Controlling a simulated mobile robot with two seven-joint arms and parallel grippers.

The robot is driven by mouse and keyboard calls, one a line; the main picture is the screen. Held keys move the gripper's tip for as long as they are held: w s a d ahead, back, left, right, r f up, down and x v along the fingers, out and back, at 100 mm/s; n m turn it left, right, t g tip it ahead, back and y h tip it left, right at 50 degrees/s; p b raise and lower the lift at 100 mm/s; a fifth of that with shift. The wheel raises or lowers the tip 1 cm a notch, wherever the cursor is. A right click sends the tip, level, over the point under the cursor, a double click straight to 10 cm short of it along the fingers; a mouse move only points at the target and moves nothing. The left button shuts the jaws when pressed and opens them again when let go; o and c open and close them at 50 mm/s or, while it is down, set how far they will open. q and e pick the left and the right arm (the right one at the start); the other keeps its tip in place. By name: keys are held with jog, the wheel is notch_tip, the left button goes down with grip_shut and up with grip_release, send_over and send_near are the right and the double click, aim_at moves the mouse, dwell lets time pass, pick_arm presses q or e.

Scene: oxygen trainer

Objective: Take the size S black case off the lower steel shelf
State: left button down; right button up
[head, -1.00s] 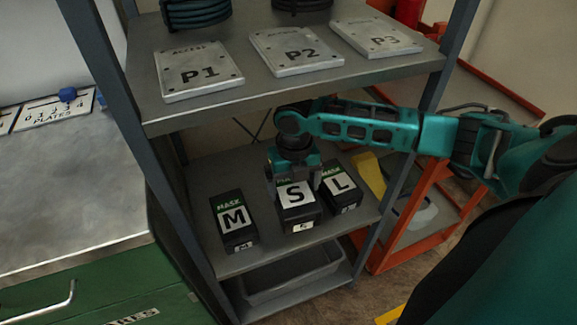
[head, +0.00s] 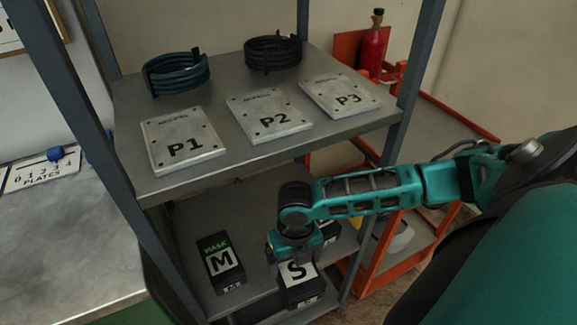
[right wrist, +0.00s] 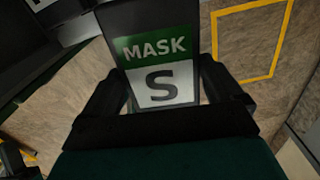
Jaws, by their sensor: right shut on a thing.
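The size S black case (head: 301,289) has a white S label and a green MASK band, and it also shows large in the right wrist view (right wrist: 160,75). My right gripper (head: 296,260) is shut on it from above, a finger on either side. In the head view the case overlaps the front edge of the lower steel shelf (head: 250,290); in the right wrist view floor shows around it. The M case (head: 222,263) stands on that shelf to the left. The L case (head: 331,232) is mostly hidden behind my gripper.
The upper shelf (head: 230,165) above my forearm carries plates P1 (head: 184,147), P2 and P3 and two hose coils. A grey shelf post (head: 345,270) stands right of the cases. An orange frame (head: 385,262) stands farther right. Yellow tape (right wrist: 247,42) marks the floor.

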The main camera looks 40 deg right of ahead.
aim_at(307, 286)
jog(key=s+p, duration=0.1)
jog(key=s, duration=0.1)
jog(key=s+a+p, duration=0.1)
jog(key=s+p, duration=0.1)
jog(key=s, duration=0.1)
jog(key=shift+s+a+r, duration=0.15)
jog(key=shift+s+a, duration=0.05)
jog(key=shift+s, duration=0.15)
jog(key=shift+s+a, duration=0.2)
jog(key=shift+s, duration=0.6)
jog(key=shift+s+a, duration=0.15)
jog(key=shift+s, duration=0.6)
jog(key=shift+s+a, duration=0.25)
jog(key=shift+s, duration=0.75)
